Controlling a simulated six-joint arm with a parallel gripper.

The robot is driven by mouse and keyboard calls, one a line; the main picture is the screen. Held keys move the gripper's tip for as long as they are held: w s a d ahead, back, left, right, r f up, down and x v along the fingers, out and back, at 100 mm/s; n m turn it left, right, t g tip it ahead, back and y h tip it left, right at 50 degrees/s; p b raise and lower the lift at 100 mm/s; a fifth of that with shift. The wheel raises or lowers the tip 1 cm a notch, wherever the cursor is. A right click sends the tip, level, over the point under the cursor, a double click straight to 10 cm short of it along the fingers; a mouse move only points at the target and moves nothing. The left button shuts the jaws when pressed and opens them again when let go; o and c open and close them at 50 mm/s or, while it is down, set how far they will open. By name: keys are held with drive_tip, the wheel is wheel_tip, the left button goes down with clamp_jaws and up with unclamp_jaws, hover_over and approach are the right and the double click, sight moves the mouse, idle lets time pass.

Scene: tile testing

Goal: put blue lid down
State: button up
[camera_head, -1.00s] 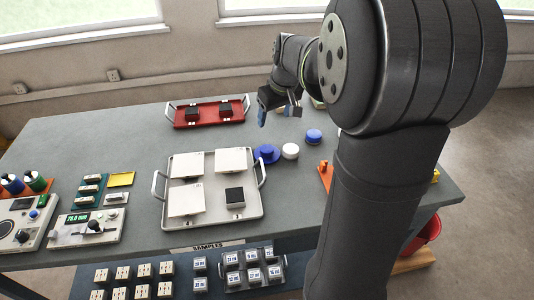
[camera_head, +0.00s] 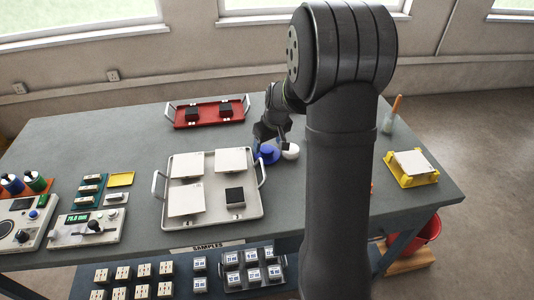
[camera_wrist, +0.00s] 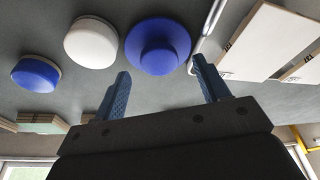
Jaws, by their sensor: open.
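The blue lid (camera_head: 268,154), a flat disc with a round knob, lies on the grey table just right of the white tile tray. In the wrist view the blue lid (camera_wrist: 157,34) shows ahead of the fingertips, near the tray's handle. My gripper (camera_head: 266,136) is low at the lid's far side; the wrist view shows my gripper (camera_wrist: 160,67) open, its blue fingers apart with nothing held between them. Whether a finger touches the lid cannot be told.
A white round jar (camera_wrist: 91,43) stands close beside the lid, with a blue-topped round piece (camera_wrist: 36,73) beyond it. The tray (camera_head: 212,221) holds white tiles and a black block. A red tray (camera_head: 209,122) is behind. A yellow stand (camera_head: 412,180) is at right.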

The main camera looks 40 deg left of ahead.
drive_tip(key=shift+x, duration=1.25)
drive_tip(key=c, duration=1.1)
drive_tip(key=shift+r, duration=0.1)
